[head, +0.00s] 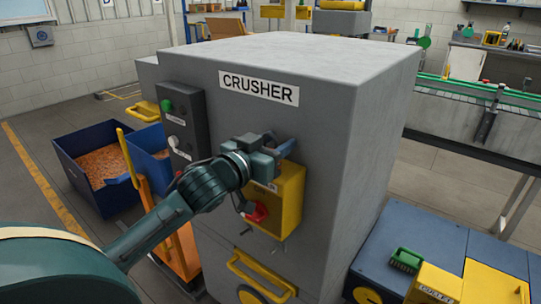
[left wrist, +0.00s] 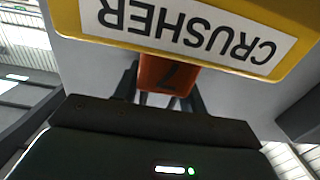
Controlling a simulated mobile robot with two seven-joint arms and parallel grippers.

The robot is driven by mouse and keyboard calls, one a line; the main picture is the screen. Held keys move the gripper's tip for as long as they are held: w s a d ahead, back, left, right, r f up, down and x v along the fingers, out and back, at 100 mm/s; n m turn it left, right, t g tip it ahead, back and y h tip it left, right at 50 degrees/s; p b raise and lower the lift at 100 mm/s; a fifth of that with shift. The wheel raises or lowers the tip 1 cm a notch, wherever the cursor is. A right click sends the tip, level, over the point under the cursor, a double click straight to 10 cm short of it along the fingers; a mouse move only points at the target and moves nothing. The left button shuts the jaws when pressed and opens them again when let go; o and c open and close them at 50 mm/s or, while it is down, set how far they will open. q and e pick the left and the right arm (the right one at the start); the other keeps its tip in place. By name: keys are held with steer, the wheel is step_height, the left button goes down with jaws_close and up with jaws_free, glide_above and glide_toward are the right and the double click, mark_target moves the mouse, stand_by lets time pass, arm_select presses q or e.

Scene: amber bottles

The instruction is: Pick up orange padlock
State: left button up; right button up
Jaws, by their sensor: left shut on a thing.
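The orange padlock (left wrist: 165,75), marked with a dark 7, sits between the two dark fingers of my left gripper (left wrist: 162,92) in the left wrist view. The gripper is shut on it. In the head view my left gripper (head: 284,147) is at the front of the grey crusher (head: 315,130), just above the yellow switch box (head: 289,197) with its red handle (head: 257,213). The padlock is hidden there behind the gripper. Its shackle cannot be made out. My right gripper is not in view.
A dark control panel (head: 183,115) with green and white buttons is left of my left gripper. A yellow handle (head: 258,275) sits low on the crusher. Blue bins (head: 85,150) stand at the left. A blue cabinet (head: 420,237) with a green brush (head: 405,259) is at the right.

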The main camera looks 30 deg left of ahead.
arm_select(q)
steer(key=shift+r, duration=0.1)
step_height(320, 180, up, 18)
steer(key=p, duration=0.2)
stand_by(0.6)
stand_by(0.5)
